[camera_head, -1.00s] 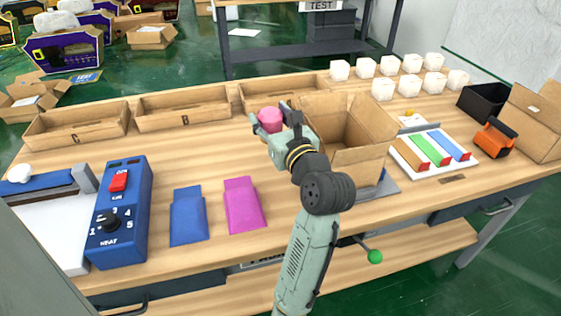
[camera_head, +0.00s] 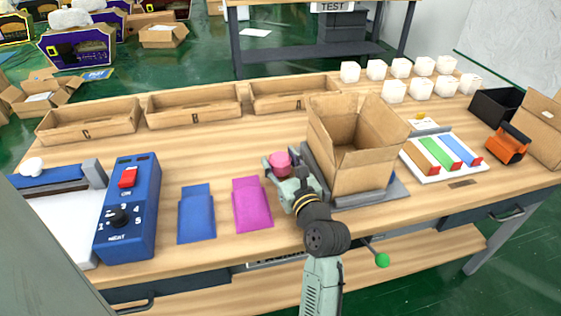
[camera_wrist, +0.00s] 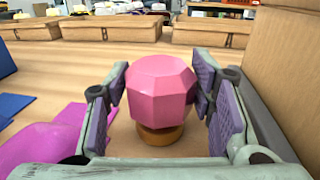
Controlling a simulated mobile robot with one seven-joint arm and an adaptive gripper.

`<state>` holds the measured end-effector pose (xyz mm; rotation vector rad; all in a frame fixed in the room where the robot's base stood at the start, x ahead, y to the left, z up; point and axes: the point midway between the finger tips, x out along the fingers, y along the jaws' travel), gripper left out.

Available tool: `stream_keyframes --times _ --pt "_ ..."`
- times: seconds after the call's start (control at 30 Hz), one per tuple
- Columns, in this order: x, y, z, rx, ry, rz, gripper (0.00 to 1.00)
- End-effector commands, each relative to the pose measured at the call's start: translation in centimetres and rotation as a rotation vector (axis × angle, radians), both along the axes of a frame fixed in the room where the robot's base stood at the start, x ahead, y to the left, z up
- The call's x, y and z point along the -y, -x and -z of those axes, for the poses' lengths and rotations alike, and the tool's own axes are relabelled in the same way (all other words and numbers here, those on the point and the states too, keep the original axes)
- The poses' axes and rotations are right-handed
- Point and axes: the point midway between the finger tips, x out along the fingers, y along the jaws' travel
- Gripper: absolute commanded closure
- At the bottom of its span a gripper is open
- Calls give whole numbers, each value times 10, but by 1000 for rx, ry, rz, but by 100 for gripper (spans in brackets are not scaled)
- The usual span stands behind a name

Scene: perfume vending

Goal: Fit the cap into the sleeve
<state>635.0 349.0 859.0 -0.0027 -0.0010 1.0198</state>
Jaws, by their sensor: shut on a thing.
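My gripper (camera_head: 280,167) is shut on a pink faceted cap (camera_head: 280,159). In the wrist view the cap (camera_wrist: 161,86) sits upright between the two finger pads, with a brown-orange round base (camera_wrist: 160,134) below it. The magenta sleeve (camera_head: 252,204) lies flat on the table just left of my gripper; it also shows at the lower left of the wrist view (camera_wrist: 45,145). A blue sleeve (camera_head: 196,213) lies flat to its left. The cap is apart from both sleeves.
An open cardboard box (camera_head: 345,170) stands close on the right of my gripper. A blue control box (camera_head: 127,210) stands at the left. Shallow cardboard trays (camera_head: 195,104) line the back edge. Bare table lies between the trays and the sleeves.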

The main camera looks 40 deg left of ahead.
Motion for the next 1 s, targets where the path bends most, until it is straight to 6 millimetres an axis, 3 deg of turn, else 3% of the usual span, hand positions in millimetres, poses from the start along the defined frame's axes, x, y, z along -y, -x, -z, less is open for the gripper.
stream_keyframes --times 0.2,0.23,0.33,0.7,0.87,1.0 --pt "0 0 4 0 0 0 80" --pt "0 0 3 0 0 0 49" --pt "0 0 3 0 0 0 42" --pt "0 0 -3 0 0 -1 42" --pt "20 11 3 0 4 3 42" --pt "49 27 4 1 4 6 42"
